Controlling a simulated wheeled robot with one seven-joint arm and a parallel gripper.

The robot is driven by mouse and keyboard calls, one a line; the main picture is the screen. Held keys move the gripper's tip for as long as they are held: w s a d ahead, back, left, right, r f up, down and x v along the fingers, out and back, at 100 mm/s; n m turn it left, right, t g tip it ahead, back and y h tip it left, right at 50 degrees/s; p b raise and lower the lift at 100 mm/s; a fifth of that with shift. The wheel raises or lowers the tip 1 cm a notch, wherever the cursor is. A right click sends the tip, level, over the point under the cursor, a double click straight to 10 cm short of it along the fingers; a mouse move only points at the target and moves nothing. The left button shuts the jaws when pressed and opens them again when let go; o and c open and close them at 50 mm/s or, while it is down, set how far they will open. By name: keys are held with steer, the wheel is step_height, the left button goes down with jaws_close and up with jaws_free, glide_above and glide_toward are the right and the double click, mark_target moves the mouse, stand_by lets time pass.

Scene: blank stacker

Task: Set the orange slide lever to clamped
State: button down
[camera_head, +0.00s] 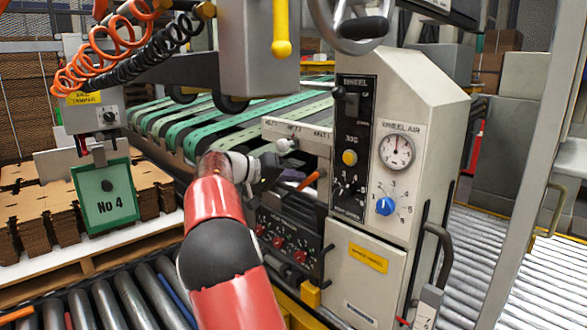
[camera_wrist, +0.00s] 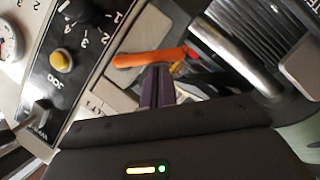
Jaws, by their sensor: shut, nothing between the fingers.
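The orange slide lever (camera_head: 309,181) sticks out from the recess left of the tall cream control cabinet. In the wrist view the orange lever (camera_wrist: 152,57) lies across the picture just beyond the fingertips. My gripper (camera_head: 294,175) is at the lever's left in the head view, partly hidden by my own wrist. In the wrist view my gripper (camera_wrist: 158,69) has its dark fingers together with nothing between them. The tips are right at the lever's near edge; I cannot tell whether they touch it. The lever's base and any clamped marking are not readable.
The cabinet (camera_head: 400,90) carries a gauge (camera_head: 397,151), a blue knob (camera_head: 386,206) and a yellow button (camera_head: 349,157). A panel with red knobs (camera_head: 285,240) sits below the lever. Green conveyor belts (camera_head: 215,115) run behind my arm. A shiny bar (camera_wrist: 235,55) is close right of the lever.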

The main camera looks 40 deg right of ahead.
steer(key=f+n, duration=0.1)
steer(key=s+f+n+g+h, duration=0.1)
steer(key=n, duration=0.1)
steer(key=s+f+n+g+h, duration=0.1)
steer(key=n, duration=0.1)
steer(key=shift+s+d+f+n+g+h, duration=0.1)
steer(key=shift+s+f+n+g+h, duration=0.1)
steer(key=shift+n, duration=0.3)
steer(key=shift+s+f+n+g+h, duration=0.1)
steer(key=shift+n+g+h, duration=0.1)
steer(key=shift+n, duration=0.3)
